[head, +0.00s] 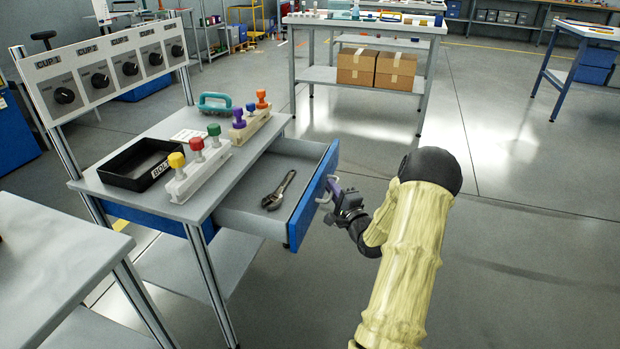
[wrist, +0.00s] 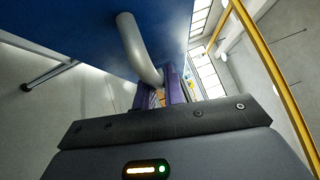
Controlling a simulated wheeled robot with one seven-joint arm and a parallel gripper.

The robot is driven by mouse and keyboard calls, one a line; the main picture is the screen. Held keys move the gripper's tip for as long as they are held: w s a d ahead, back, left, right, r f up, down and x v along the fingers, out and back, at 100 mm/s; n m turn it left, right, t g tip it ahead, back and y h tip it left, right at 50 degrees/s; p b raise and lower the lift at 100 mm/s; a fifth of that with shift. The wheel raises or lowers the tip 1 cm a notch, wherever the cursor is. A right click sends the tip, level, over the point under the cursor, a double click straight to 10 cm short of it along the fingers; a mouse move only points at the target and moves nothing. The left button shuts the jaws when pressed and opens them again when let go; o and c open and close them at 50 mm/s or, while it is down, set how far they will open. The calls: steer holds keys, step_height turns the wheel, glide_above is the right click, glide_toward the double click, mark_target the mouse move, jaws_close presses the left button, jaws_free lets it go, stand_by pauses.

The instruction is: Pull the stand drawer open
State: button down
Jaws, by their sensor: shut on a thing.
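The stand drawer (head: 238,222) has a blue front (head: 313,200) and is pulled well out of the stand (head: 135,190). A wrench (head: 279,190) lies inside it. My gripper (head: 332,186) is at the drawer's front, shut on the grey drawer handle (head: 325,195). In the wrist view the curved handle (wrist: 138,50) runs from the blue drawer front (wrist: 85,30) down between the purple fingers of my gripper (wrist: 161,88). The exact contact between the fingers and the handle is partly hidden.
On the stand top are a black tray (head: 120,177) marked BOLT, racks of coloured knobs (head: 195,172) and a teal-handled item (head: 215,102). A dial panel (head: 105,70) stands behind. A table (head: 20,250) is at front left.

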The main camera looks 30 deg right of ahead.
steer(key=shift+s+d+f+p, duration=0.1)
steer(key=shift+s+d+p, duration=0.15)
steer(key=shift+s+d, duration=0.45)
steer(key=shift+s+d+p, duration=0.25)
steer(key=shift+s+d, duration=0.15)
steer(key=shift+s, duration=0.5)
steer(key=c, duration=1.5)
jaws_free()
steer(key=s+p, duration=0.1)
steer(key=s, duration=0.4)
steer(key=s+a+f+p, duration=0.1)
steer(key=s, duration=0.5)
steer(key=s+a+f+p, duration=0.1)
steer(key=s+p, duration=0.1)
steer(key=s, duration=0.4)
steer(key=shift+a+f, duration=0.1)
steer(key=shift+f, duration=0.05)
steer(key=shift+w, duration=0.1)
